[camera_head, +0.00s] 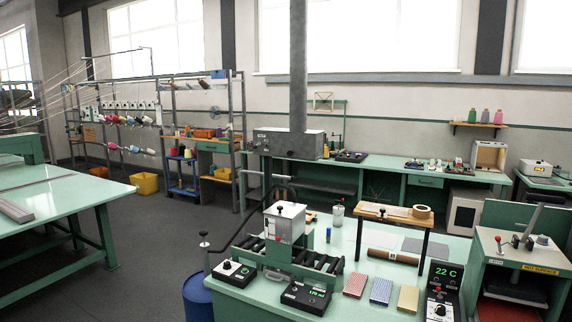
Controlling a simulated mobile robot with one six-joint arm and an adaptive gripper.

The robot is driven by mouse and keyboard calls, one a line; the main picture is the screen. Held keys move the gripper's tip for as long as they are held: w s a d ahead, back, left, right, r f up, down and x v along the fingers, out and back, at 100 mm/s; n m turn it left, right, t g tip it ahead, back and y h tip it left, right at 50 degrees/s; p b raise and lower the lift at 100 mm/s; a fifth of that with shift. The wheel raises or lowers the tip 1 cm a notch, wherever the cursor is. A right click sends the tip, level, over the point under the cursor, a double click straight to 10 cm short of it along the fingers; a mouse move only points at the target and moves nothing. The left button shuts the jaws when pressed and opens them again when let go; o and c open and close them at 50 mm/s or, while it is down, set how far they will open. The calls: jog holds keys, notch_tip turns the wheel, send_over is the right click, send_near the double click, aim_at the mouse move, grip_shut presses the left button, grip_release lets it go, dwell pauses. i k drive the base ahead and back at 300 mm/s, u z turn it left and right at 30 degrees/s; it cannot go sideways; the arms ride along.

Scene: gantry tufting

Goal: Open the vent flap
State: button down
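A grey metal box (275,143) sits at the foot of a tall grey vertical duct (298,65), above the back green bench. It has a small dark knob or catch on its front and a small yellow tag at its right end. I cannot tell for certain which part is the vent flap, or whether it is open or shut. My gripper is not seen in this view.
The near green bench (340,292) holds a roller unit with a metal box (285,222), control boxes, colored sample blocks and a small wooden-topped stand (395,215). A blue drum (198,298) stands at its left. Dark floor (160,240) is clear between benches.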

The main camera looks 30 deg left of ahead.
aim_at(296, 145)
jog(key=k, duration=1.1)
jog(key=u, duration=0.5)
jog(key=i, duration=2.25)
jog(key=z, duration=0.35)
